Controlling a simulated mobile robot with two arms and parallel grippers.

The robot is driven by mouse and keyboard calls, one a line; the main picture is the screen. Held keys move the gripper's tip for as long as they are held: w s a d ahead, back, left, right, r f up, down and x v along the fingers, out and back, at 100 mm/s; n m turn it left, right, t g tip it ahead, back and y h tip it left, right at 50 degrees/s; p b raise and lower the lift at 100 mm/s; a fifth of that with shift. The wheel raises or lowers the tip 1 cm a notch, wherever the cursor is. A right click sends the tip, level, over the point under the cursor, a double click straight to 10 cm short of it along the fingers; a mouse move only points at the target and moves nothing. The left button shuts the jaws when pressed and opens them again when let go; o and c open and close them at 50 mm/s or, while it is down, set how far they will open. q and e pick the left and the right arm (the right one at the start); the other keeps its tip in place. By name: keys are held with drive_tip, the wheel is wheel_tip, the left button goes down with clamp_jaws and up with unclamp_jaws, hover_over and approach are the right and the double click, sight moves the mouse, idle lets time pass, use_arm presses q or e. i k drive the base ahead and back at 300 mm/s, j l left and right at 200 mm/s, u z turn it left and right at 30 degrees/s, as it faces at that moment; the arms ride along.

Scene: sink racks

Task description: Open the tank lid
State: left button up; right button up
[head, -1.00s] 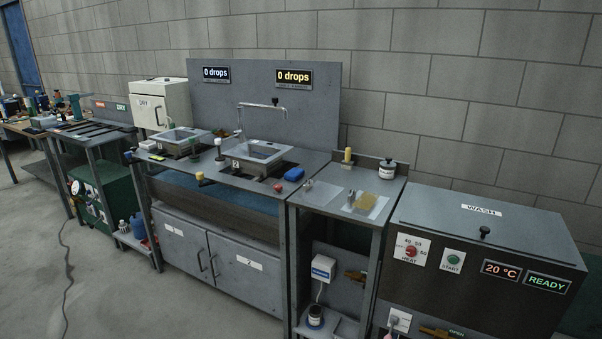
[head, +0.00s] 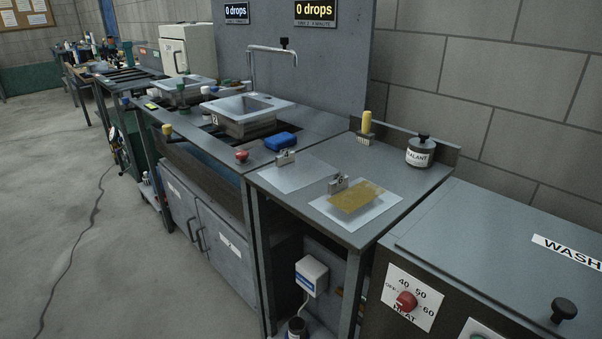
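The wash tank's grey lid (head: 500,240) is at the lower right of the head view and lies flat, closed on the tank. It carries a white WASH label (head: 568,252) and a black knob (head: 563,310) near its front edge. The tank's dark front panel (head: 375,305) shows a red heat dial (head: 405,302); part of a START label plate is cut off at the bottom edge. The lid's right part is out of view. Neither of my grippers is in view.
Left of the tank stands a side table (head: 345,225) with a yellow mesh piece (head: 356,196), metal clips and a sealant jar (head: 420,150). Beyond it is a sink bench (head: 330,122) with a blue sponge (head: 280,141). Open concrete floor (head: 120,250) lies to the left.

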sight(546, 268)
drive_tip(key=z, duration=1.45)
